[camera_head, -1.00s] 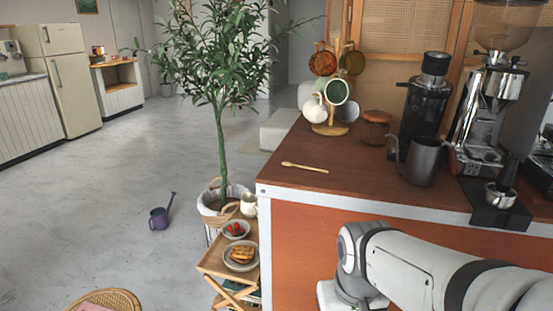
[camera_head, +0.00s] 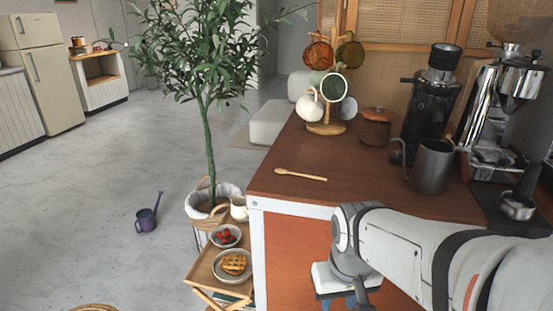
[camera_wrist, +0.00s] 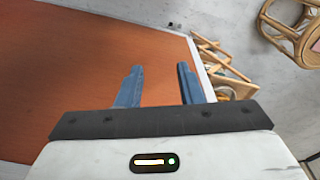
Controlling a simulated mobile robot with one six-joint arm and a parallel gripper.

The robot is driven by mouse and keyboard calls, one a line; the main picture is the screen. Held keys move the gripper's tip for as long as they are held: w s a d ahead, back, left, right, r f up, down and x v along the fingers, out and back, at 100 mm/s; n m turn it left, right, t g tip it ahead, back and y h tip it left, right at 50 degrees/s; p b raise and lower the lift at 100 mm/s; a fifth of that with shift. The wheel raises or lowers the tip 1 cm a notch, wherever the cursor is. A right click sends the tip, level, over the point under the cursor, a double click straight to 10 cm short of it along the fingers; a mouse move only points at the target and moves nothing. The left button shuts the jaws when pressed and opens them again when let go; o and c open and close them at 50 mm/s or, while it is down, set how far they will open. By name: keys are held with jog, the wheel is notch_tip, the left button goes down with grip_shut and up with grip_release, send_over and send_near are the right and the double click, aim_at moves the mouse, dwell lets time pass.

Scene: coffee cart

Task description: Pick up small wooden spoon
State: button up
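The small wooden spoon (camera_head: 301,175) lies flat on the brown counter top (camera_head: 370,190) near its left end, in the head view. Its bowl end points left and its handle points right. My gripper shows in the wrist view (camera_wrist: 160,88) with its two blue fingers spread apart and nothing between them. In the head view my gripper (camera_head: 343,301) hangs low in front of the orange counter front, below the counter edge and below the spoon. The spoon is not in the wrist view.
A mug tree (camera_head: 327,115), a lidded jar (camera_head: 375,127), a grey pitcher (camera_head: 429,165), a grinder (camera_head: 430,100) and an espresso machine (camera_head: 500,95) stand on the counter. A small wooden side table (camera_head: 205,272) with bowls stands left of it, beside a potted tree (camera_head: 207,145).

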aim_at(304, 175)
jog(key=w+a+r+n+p, duration=0.1)
jog(key=w+r+n+p, duration=0.2)
jog(key=w+r+p, duration=0.3)
jog(key=w+r+n+p, duration=0.3)
jog(key=w+r+p, duration=0.3)
jog(key=w, duration=0.2)
jog(key=w+a+r+n+p, duration=0.1)
jog(key=w+r+n+p, duration=0.1)
jog(key=w+r+p, duration=0.4)
jog(key=shift+w+a+r+n+g, duration=0.15)
jog(key=shift+w+r+n+g, duration=0.05)
jog(key=shift+w, duration=0.15)
jog(key=shift+w+a+r+n+g, duration=0.15)
jog(key=shift+w+n+g, duration=0.05)
jog(key=shift+w, duration=0.15)
jog(key=w+n+p, duration=0.1)
jog(key=w, duration=0.1)
jog(key=w+r+n+p, duration=0.1)
jog(key=w+p, duration=0.1)
jog(key=w, duration=0.1)
jog(key=w+a+n+p, duration=0.1)
jog(key=w+p, duration=0.1)
jog(key=shift+w+r+n, duration=0.2)
jog(key=shift+r+n, duration=0.1)
jog(key=f, duration=0.5)
jog(key=d+f+p, duration=0.1)
jog(key=f, duration=0.1)
jog(key=shift+s+f, duration=0.15)
jog(key=shift+f, duration=0.2)
jog(key=shift+c, duration=0.4)
